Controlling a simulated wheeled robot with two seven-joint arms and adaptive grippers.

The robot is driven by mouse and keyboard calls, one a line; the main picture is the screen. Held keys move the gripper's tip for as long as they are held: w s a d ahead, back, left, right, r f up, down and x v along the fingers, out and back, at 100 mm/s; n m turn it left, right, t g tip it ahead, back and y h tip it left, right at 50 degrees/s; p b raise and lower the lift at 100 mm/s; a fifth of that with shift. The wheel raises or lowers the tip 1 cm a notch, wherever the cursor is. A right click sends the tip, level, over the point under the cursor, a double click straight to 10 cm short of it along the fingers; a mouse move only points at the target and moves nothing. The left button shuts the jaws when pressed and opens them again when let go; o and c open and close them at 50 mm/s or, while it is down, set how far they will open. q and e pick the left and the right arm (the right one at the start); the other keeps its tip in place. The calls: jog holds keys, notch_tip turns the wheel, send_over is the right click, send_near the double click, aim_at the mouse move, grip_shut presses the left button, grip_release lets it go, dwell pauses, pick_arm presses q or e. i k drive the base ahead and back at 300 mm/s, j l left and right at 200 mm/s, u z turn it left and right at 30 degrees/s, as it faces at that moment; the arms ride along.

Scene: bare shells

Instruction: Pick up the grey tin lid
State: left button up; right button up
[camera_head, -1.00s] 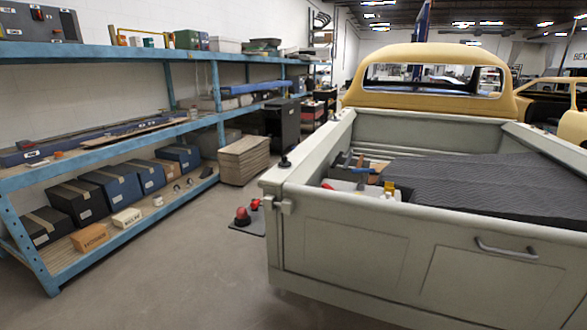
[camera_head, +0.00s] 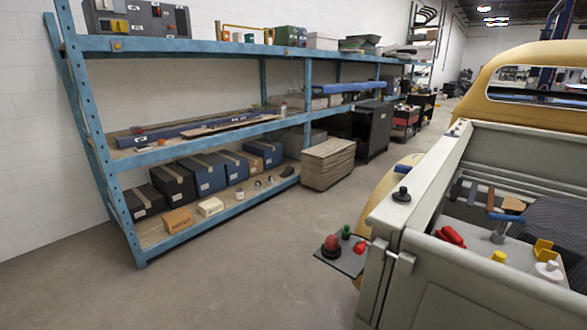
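I cannot make out a grey tin lid for certain. Several small items stand on the bottom board of the blue shelf (camera_head: 218,219), among them a small greyish round item (camera_head: 258,183) and another one (camera_head: 270,180). They are too small to tell what they are. Neither of my grippers is in view.
Dark and blue boxes (camera_head: 209,174), an orange-brown block (camera_head: 178,220) and a cream block (camera_head: 210,207) share the bottom board. A wooden crate (camera_head: 328,165) stands past the shelf. The truck bed (camera_head: 470,275) with loose items is on the right. The floor (camera_head: 250,275) between is clear.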

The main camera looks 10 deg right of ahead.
aim_at(452, 134)
jog(key=i+j+u, duration=0.1)
jog(key=i+u, duration=0.6)
jog(key=i, duration=1)
jog(key=i+z, duration=0.3)
jog(key=i, duration=0.15)
jog(key=i+z, duration=0.35)
jog(key=i+j+z, duration=0.1)
jog(key=i+z, duration=0.4)
jog(key=i, duration=0.7)
jog(key=i+z, duration=0.2)
jog(key=i, duration=0.25)
jog(key=i+j+z, duration=0.15)
jog(key=i, duration=0.35)
jog(key=i+z, duration=0.45)
jog(key=i+j+z, duration=0.25)
jog(key=z, duration=0.15)
jog(key=i+j+z, duration=0.3)
jog(key=z, duration=0.15)
jog(key=i+j+z, duration=0.4)
jog(key=j+z, duration=0.45)
jog(key=i+j+z, duration=0.15)
jog(key=j+z, duration=0.25)
jog(key=j, duration=0.15)
